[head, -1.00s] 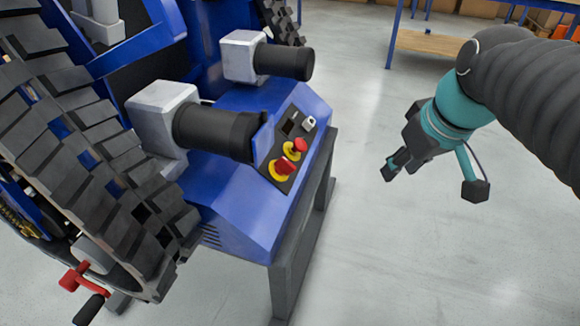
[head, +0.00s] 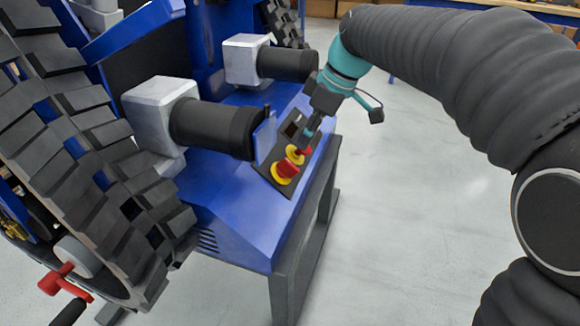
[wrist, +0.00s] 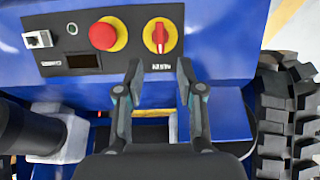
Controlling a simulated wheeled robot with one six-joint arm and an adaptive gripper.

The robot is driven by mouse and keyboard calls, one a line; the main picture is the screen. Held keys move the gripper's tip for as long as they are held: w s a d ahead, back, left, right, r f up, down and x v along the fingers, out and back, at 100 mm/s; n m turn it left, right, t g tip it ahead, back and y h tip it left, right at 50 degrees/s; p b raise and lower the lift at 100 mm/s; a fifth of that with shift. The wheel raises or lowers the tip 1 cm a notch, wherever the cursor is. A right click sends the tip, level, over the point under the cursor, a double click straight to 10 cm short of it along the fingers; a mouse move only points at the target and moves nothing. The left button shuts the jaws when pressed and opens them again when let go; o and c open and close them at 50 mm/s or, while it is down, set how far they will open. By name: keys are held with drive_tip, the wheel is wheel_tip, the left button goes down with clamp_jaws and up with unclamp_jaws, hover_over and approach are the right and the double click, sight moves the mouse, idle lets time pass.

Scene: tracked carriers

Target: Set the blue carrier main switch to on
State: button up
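The main switch (wrist: 160,36) is a red rotary handle on a yellow disc, at the right end of the dark panel in the wrist view. Its handle looks upright in that picture. In the head view the switch (head: 285,170) is the nearer red and yellow control on the blue carrier (head: 225,220). My gripper (wrist: 158,68) is open and empty. Its fingertips lie just below the switch in the wrist view, one to each side, and look apart from it. In the head view my gripper (head: 307,140) hangs over the panel, partly covering its far end.
A red mushroom button (wrist: 103,34) on a yellow ring sits beside the switch, with a grey socket (wrist: 38,39) farther left. Black cylinders (head: 215,128) and a thick tracked belt (head: 90,150) stand left of the panel. The floor to the right is open.

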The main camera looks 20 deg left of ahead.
sight(291, 163)
drive_tip(key=b+x, duration=0.1)
drive_tip(key=x, duration=0.9)
drive_tip(key=shift+b, duration=0.3)
drive_tip(key=shift+c, duration=0.2)
clamp_jaws()
